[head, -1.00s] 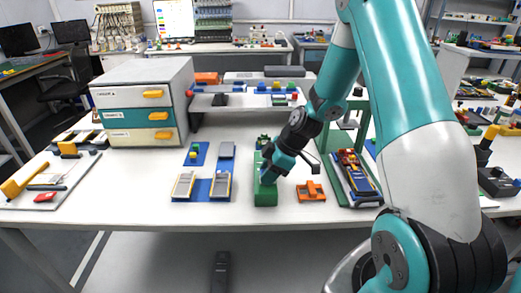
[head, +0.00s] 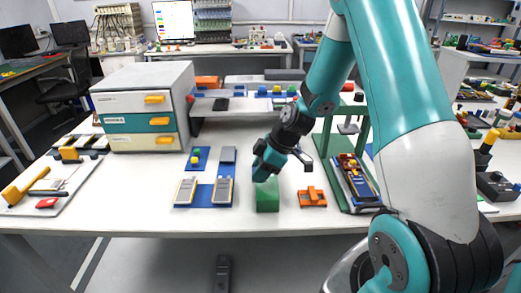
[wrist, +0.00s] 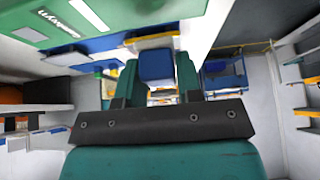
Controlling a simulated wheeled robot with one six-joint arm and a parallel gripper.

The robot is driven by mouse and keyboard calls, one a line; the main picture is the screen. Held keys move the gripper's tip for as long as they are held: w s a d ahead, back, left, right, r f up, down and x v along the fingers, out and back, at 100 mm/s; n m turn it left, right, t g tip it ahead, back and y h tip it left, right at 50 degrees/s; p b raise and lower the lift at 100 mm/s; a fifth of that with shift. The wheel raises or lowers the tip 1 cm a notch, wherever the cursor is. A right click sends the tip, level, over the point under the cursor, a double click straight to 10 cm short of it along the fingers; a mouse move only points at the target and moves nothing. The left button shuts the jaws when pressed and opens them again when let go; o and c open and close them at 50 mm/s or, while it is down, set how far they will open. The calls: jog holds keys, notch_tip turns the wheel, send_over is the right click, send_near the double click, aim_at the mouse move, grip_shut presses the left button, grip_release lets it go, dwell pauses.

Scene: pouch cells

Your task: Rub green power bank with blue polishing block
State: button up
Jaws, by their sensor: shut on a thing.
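The green power bank (head: 267,198) lies on the white table, near the front edge, just right of the blue mat. My gripper (head: 264,172) is over its far part and hides that end. In the wrist view my gripper (wrist: 154,78) is shut on the blue polishing block (wrist: 156,64), which sits between the two green fingers. In the head view the block is hidden by the gripper. A green surface with white lettering, apparently the power bank (wrist: 58,18), fills the top left of the wrist view. I cannot tell whether the block touches the power bank.
A blue mat (head: 207,199) with grey-topped cells is on the left. An orange fixture (head: 312,197) is close on the right, then a green press frame (head: 321,155). A drawer cabinet (head: 142,105) stands at the back left. A shelf (head: 245,104) with small blocks is behind.

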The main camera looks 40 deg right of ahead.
jog(key=shift+r+p, duration=1.6)
jog(key=shift+r, duration=1)
jog(key=shift+d, duration=0.1)
